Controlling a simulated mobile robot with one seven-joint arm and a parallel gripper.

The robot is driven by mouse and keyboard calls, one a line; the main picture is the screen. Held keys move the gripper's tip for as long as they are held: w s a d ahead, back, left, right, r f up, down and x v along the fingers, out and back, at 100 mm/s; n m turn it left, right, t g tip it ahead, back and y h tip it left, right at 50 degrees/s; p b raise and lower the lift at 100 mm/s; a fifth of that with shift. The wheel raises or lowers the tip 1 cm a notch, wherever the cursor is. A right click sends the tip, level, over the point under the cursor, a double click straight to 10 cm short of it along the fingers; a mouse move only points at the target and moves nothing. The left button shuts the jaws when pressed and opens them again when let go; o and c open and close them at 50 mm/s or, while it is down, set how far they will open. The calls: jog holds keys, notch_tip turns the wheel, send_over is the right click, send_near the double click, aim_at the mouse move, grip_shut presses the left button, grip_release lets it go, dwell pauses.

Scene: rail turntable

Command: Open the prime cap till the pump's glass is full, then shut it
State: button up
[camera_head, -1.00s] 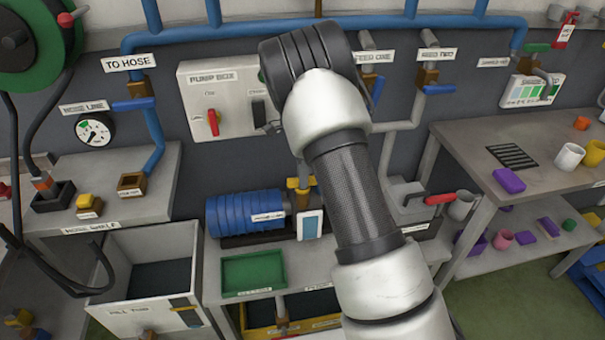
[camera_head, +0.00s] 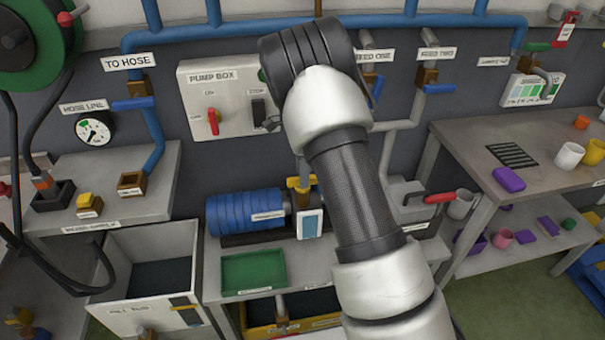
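The blue pump (camera_head: 245,212) lies on the bench in the middle. Its yellow cap (camera_head: 300,184) sits on top at the pump's right end, just left of my arm. Below the cap is the pump's glass (camera_head: 311,223), a pale-framed window that looks blue; its exact level is too small to read. My arm crosses the middle of the view. My gripper is not clearly seen; the arm hides its end, so I cannot tell whether it touches the cap.
The pump box (camera_head: 222,98) with a red switch is on the wall behind. A green tray (camera_head: 254,272) lies in front of the pump. A red-handled valve (camera_head: 438,198) is right of my arm. A table (camera_head: 480,180) with cups stands at the right.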

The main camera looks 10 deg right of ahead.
notch_tip(320, 180, up, 17)
jog(key=p, duration=0.1)
jog(key=shift+f, duration=0.2)
jog(key=s+r+n+t+y+p, duration=0.1)
jog(key=s+r+n+t+p, duration=0.25)
jog(key=s+r+n, duration=0.85)
jog(key=s+r+n+t+p, duration=0.1)
jog(key=s+r+n+p, duration=0.1)
jog(key=s, duration=0.8)
jog(key=s+r+n+t+h+p, duration=0.1)
jog(key=s+r+n+p, duration=0.1)
jog(key=s, duration=0.9)
jog(key=shift+s+d+r+n, duration=0.15)
jog(key=shift+s+r+n, duration=0.15)
jog(key=shift+r+n, duration=0.55)
jog(key=shift+f+n, duration=0.25)
jog(key=shift+c, duration=0.4)
